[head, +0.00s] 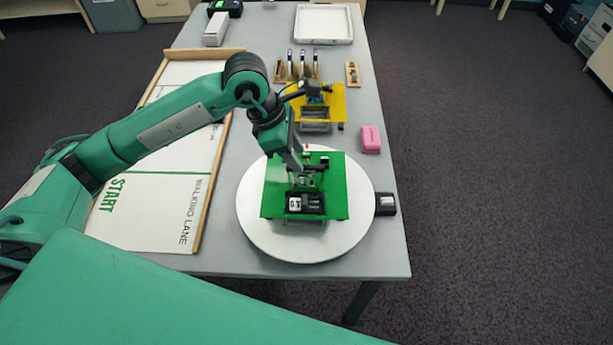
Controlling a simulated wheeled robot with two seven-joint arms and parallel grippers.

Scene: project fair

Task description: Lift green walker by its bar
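The green walker (334,199) is a flat green plate with a black block and some small workings on top. It stands on the round white turntable (260,225) near the front of the table. My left gripper (307,172) points down over the middle of the walker, right at its upper workings. The gripper hides most of the bar, so I cannot tell whether the fingers are around it or closed on it. The walker looks level on the turntable. My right gripper is out of view.
A yellow walker (334,104) stands just behind. A pink block (371,139) and a small black box (385,204) lie to the right. The walking lane board (160,215) lies left, under my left arm. A white tray (324,24) is at the back.

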